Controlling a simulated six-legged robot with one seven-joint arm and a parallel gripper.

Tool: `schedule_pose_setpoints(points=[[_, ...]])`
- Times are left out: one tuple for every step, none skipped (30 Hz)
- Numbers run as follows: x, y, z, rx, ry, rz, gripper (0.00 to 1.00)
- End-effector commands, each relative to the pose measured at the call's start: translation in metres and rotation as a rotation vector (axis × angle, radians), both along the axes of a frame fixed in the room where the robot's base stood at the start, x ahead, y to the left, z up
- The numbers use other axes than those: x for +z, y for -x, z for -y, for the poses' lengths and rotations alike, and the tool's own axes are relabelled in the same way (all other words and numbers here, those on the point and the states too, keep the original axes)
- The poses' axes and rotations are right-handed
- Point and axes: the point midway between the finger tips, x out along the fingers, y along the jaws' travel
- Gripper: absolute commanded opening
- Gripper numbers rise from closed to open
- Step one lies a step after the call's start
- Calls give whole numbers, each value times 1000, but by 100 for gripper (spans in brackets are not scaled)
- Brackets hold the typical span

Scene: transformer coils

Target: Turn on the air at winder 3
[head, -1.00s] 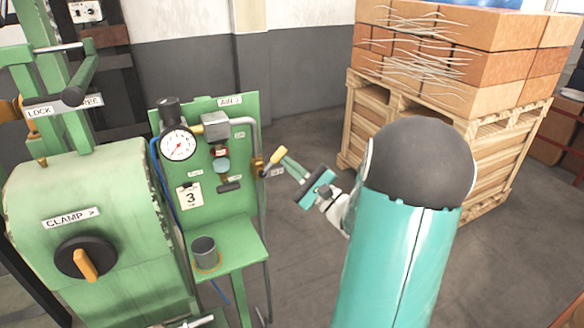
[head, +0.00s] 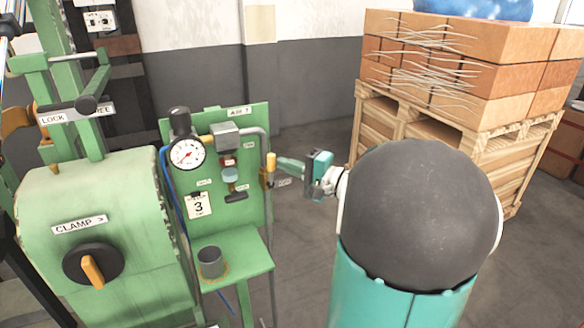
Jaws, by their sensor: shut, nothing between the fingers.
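A valve with a yellow lever (head: 271,163) sits on the grey pipe at the panel's right edge. The lever stands upright, roughly along the pipe. A round pressure gauge (head: 187,153) is at the upper left of the panel. My gripper (head: 281,163) is shut and empty, its fingertips just right of the lever. I cannot tell whether they touch it. The valve body is partly hard to make out.
A green machine with a CLAMP knob (head: 93,264) stands at the left. A grey cup (head: 210,262) is on the small shelf (head: 244,262) below the panel. A pallet box with stacked cartons (head: 450,130) stands at the back right. Bare floor lies between.

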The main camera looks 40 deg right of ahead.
Motion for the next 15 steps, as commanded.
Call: schedule_pose_setpoints(points=[[1, 0, -1, 1, 16, -4, 0], [1, -1, -2, 0, 24, -7, 0], [2, -1, -2, 0, 34, -9, 0], [2, -1, -3, 0, 40, -11, 0], [2, -1, -3, 1, 46, -12, 0], [2, -1, -4, 1, 52, -14, 0], [2, -1, -4, 1, 55, -15, 0], [2, -1, -4, 1, 57, -16, 0], [2, -1, -4, 1, 59, -17, 0], [2, -1, -4, 1, 60, -18, 0], [2, -1, -4, 1, 61, -17, 0], [2, -1, -4, 0, 61, -18, 0], [2, -1, -4, 0, 61, -18, 0], [2, -1, -4, 0, 60, -18, 0], [2, -1, -4, 0, 60, -18, 0]])
